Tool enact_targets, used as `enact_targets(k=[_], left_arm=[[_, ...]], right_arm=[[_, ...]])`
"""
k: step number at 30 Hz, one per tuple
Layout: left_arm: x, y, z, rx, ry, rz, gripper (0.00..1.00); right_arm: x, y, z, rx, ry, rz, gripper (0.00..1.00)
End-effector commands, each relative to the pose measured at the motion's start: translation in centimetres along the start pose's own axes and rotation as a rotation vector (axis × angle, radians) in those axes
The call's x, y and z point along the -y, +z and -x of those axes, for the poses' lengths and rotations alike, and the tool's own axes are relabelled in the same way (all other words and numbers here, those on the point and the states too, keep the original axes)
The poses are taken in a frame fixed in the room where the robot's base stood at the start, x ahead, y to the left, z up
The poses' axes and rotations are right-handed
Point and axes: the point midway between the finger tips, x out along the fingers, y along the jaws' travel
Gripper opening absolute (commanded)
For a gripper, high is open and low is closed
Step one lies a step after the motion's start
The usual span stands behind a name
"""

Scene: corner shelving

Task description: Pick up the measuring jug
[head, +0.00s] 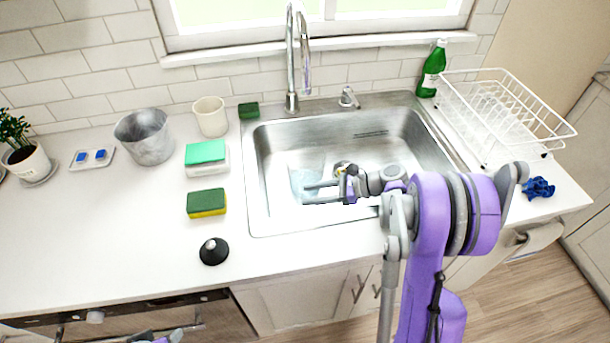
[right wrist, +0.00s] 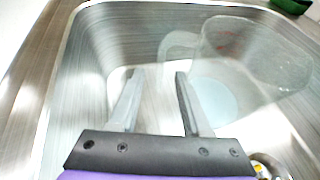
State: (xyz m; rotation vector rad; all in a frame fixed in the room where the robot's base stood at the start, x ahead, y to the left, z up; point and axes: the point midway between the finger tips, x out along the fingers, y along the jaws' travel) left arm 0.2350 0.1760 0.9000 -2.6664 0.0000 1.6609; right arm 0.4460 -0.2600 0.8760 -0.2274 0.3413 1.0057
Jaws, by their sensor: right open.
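The measuring jug is a clear, see-through vessel in the sink. In the right wrist view the jug (right wrist: 255,55) lies at the upper right, with its handle toward the left and a pale bluish round base. In the head view the jug (head: 303,178) is faint, near the left part of the basin. My right gripper (head: 306,193) reaches into the sink from the right, and its fingers overlap the jug in the picture. In the right wrist view the right gripper (right wrist: 158,76) is open, with nothing between its fingers; the jug's handle is ahead of them.
The steel sink (head: 262,215) has walls around the gripper and a tall faucet (head: 291,60) behind. A white dish rack (head: 505,110) and green bottle (head: 432,70) stand right. Sponges (head: 206,203), a metal bucket (head: 146,138) and a black plunger-like object (head: 213,252) stand left.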

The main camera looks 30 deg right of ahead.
Motion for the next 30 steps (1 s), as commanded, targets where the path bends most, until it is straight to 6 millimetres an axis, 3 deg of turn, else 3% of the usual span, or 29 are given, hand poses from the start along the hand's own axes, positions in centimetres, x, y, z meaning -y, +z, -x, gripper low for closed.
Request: enact_targets(k=[6, 13, 21, 30], left_arm=[[0.0, -0.2, 0.3, -0.002, 0.0, 0.0, 0.57], [0.0, -0.2, 0.3, -0.002, 0.0, 0.0, 0.57], [0.0, -0.2, 0.3, -0.002, 0.0, 0.0, 0.57], [0.0, -0.2, 0.3, -0.002, 0.0, 0.0, 0.57]], right_arm=[[0.0, 0.1, -2.3, 0.0, 0.001, 0.0, 0.48], [0.0, 0.1, -2.4, 0.0, 0.0, 0.0, 0.48], [0.0, 0.1, -2.3, 0.0, -0.001, 0.0, 0.0], [0.0, 0.1, -2.3, 0.0, -0.001, 0.0, 0.0]])
